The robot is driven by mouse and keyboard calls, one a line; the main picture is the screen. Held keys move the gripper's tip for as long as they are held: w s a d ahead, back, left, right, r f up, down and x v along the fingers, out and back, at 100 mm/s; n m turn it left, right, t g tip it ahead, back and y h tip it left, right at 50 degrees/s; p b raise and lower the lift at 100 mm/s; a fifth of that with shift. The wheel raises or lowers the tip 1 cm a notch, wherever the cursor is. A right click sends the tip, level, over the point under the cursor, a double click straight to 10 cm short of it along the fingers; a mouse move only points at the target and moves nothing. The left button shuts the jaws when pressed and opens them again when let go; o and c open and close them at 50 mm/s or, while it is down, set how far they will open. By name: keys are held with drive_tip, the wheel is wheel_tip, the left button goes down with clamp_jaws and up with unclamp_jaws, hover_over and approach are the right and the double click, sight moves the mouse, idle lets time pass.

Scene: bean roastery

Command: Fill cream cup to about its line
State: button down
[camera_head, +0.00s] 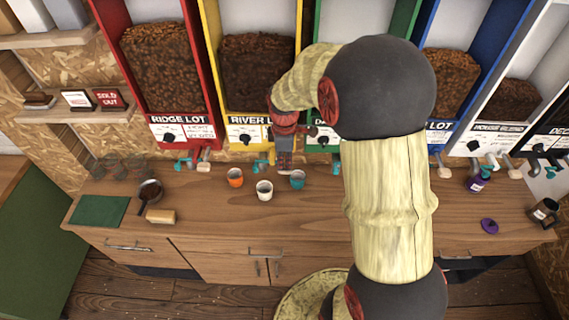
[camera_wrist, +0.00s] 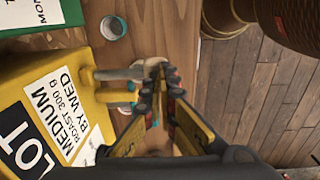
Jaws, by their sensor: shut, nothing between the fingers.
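The cream cup (camera_head: 265,190) stands upright on the wooden counter, between an orange cup (camera_head: 235,178) and a teal cup (camera_head: 297,180). Its inside is too small to read, and I cannot make out its line. My gripper (camera_head: 284,167) is shut and empty, pointing down behind and right of the cream cup, close to the yellow River Lot dispenser (camera_head: 247,136). In the wrist view the fingertips (camera_wrist: 160,72) meet beside that dispenser's outlet and teal handle (camera_wrist: 120,97). I cannot tell whether they touch. The teal cup also shows there (camera_wrist: 113,27).
Bean dispensers line the back wall, including the red Ridge Lot (camera_head: 180,132). A dark scoop or pan (camera_head: 150,192), a tan block (camera_head: 161,216) and a green mat (camera_head: 99,211) lie left. A purple lid (camera_head: 489,226) and a dark mug (camera_head: 544,211) are right. My arm hides part of the counter.

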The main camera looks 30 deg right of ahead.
sight(284, 174)
drive_tip(key=shift+s+f+b, duration=0.1)
drive_tip(key=shift+f+b, duration=0.2)
drive_tip(key=shift+b, duration=0.1)
drive_tip(key=f+b, duration=0.1)
drive_tip(key=b, duration=0.1)
drive_tip(key=t+h+b, duration=0.1)
drive_tip(key=b, duration=0.1)
drive_tip(key=f+t+b, duration=0.1)
drive_tip(key=shift+s+a+f+h+b, duration=0.25)
drive_tip(key=shift+s+f+h+b, duration=0.05)
drive_tip(key=shift+b, duration=0.1)
drive_tip(key=f+t+h+b, duration=0.1)
drive_tip(key=t+b, duration=0.1)
drive_tip(key=b, duration=0.2)
drive_tip(key=shift+f+b, duration=0.25)
drive_tip(key=shift+b, duration=0.05)
drive_tip(key=shift+f+b, duration=0.15)
drive_tip(key=shift+b, duration=0.2)
drive_tip(key=shift+f, duration=0.25)
idle(2.1)
